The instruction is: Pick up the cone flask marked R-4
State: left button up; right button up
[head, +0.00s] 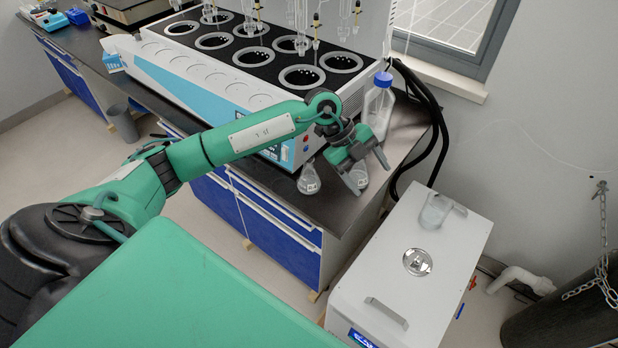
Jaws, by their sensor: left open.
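Two small clear cone flasks stand on the dark bench top near its right end. One flask (309,181) stands in the open, left of my left gripper. The other flask (358,175) shows at the fingers of my left gripper (367,171), which is open and points down. I cannot tell whether the fingers touch this flask. The marks on both flasks are too small to read, so I cannot tell which is R-4. My right gripper is not in view.
The white and blue distiller (215,88) with round black wells stands behind the flasks. A clear bottle with a blue cap (378,106) stands close behind the gripper. A white box unit (428,290) with a clear beaker (434,211) stands right of the bench.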

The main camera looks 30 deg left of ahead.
aim_at(309, 169)
pick_arm(q)
jog(key=w+a+r+n+g+y, duration=0.15)
jog(key=a+n+y, duration=0.45)
jog(key=a, duration=1.1)
jog(key=shift+m+t+y, duration=0.25)
jog(key=shift+m+y, duration=0.65)
notch_tip(309, 169, down, 7)
jog(key=shift+a+r+p, duration=0.1)
jog(key=shift+a+p, duration=0.05)
jog(key=shift+p, duration=0.8)
jog(key=shift+f, duration=0.3)
notch_tip(309, 169, down, 4)
jog(key=shift+s+f+p, duration=0.1)
jog(key=shift+p, duration=0.95)
jog(key=shift+f, duration=0.55)
jog(key=c, duration=1.1)
jog(key=shift+r, duration=0.2)
